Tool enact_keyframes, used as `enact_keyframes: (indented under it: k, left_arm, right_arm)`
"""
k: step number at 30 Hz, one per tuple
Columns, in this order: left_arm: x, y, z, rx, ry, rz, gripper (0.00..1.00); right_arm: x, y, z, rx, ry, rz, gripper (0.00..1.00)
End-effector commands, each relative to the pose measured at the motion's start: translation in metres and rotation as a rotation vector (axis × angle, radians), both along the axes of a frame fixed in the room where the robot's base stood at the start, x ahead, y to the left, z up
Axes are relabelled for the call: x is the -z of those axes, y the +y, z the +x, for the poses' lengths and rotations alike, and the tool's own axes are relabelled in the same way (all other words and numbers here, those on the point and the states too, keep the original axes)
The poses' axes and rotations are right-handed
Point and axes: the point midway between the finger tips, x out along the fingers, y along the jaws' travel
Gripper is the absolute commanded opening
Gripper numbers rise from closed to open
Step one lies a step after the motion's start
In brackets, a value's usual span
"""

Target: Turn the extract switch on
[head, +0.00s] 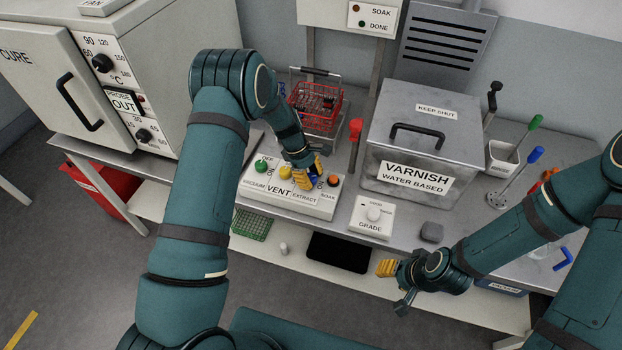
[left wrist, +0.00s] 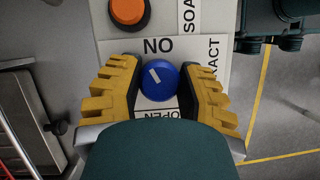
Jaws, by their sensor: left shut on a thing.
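The extract switch is a round blue knob (left wrist: 160,80) with a short white mark, seen in the left wrist view. The mark is slanted, with its upper end leaning left. A label reading as "NO" from this side is above the knob; the label below is partly covered. The knob sits on the pale switch panel (head: 285,205), beside the word EXTRACT. My left gripper (head: 309,177) is shut on the knob, its yellow fingers on either side; they also show in the left wrist view (left wrist: 158,92). My right gripper (head: 393,278) is away at the bench's front edge.
Green (head: 261,166), yellow (head: 286,172) and orange (head: 333,180) controls share the panel. A red wire basket (head: 316,103) stands behind. The grade dial box (head: 372,216) and varnish tank (head: 418,140) are to the right; the cure oven (head: 120,75) is left.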

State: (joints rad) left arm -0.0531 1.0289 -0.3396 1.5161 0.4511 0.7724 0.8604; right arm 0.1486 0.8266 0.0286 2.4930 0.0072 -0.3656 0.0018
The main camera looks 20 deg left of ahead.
Motion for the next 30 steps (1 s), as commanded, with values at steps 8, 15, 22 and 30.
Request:
enact_keyframes:
  k: [8, 15, 22, 30]
  left_arm:
    - [0.004, -0.001, -0.002, 0.24, 0.005, -0.001, 0.02]
    - [0.004, 0.0, -0.002, 0.387, 0.006, 0.0, 0.02]
    - [0.003, -0.001, -0.003, 0.465, 0.006, -0.001, 0.02]
    - [0.003, -0.001, -0.003, 0.49, 0.007, -0.002, 0.02]
  right_arm:
    - [0.016, 0.001, 0.0, 0.0, 0.001, -0.003, 0.47]
    - [0.024, 0.001, 0.001, 0.001, 0.001, -0.004, 0.47]
    - [0.027, 0.001, 0.001, 0.001, 0.001, -0.005, 0.47]
    - [0.028, 0.001, 0.001, 0.001, 0.001, -0.005, 0.47]
